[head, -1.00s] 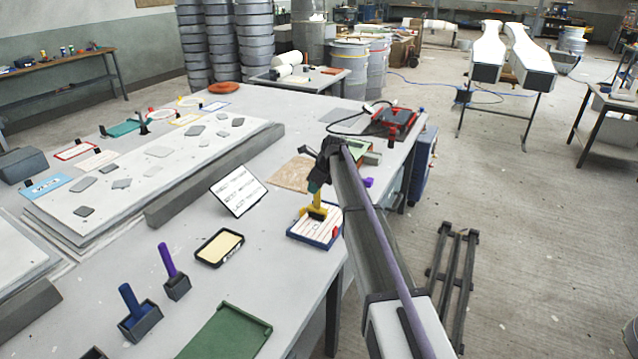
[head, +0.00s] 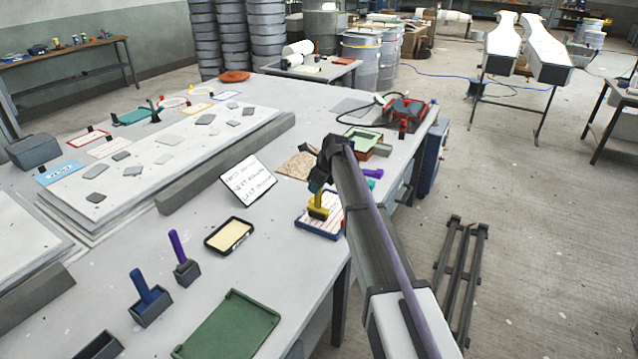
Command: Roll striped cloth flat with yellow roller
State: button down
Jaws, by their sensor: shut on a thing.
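My gripper (head: 316,186) is shut on the yellow roller (head: 318,206), holding it by its upper end, with the roller pointing down. The roller's lower end is at the striped cloth (head: 315,224), a white sheet with reddish lines in a blue-edged tray (head: 318,237). I cannot tell whether the roller touches the cloth. My arm hides the right side of the tray, and the roller covers part of the cloth.
A tilted white card with writing (head: 247,181) stands left of the tray. A black-framed tray with a cream pad (head: 229,235) lies nearer. Blue-handled (head: 147,296) and purple-handled (head: 184,262) tools stand in holders. A brown mat (head: 297,166) lies beyond.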

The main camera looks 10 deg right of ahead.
jog(key=shift+s+a, duration=0.8)
jog(key=shift+s, duration=0.25)
notch_tip(320, 180, up, 6)
jog(key=p, duration=0.6)
jog(key=shift+w, duration=0.1)
